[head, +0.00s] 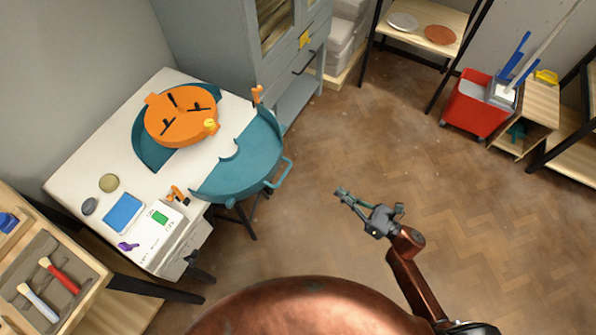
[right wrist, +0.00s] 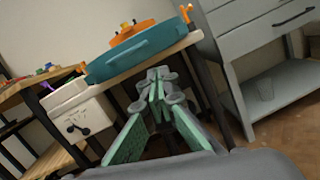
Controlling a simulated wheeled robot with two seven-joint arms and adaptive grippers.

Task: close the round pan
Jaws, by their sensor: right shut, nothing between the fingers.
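The round pan is teal and in two halves on a white table. The rear half (head: 150,148) curves around an orange disc (head: 180,125) with dark slots and a yellow knob. The front half (head: 245,172), with a notch and a loop handle (head: 283,172), sits apart from it toward the right, partly past the table edge. In the right wrist view the teal pan wall (right wrist: 140,52) shows beyond my fingers. My right gripper (head: 341,193) is shut and empty, over the floor to the right of the handle, touching nothing. My left gripper is not in view.
Orange pegs (head: 257,95) stand near the front half's ends. A blue sponge (head: 123,213) and scale (head: 157,226) lie on the table. A grey cabinet (head: 220,45) stands behind, and a tool tray (head: 50,285) is at left. The floor (head: 390,140) right of the table is clear.

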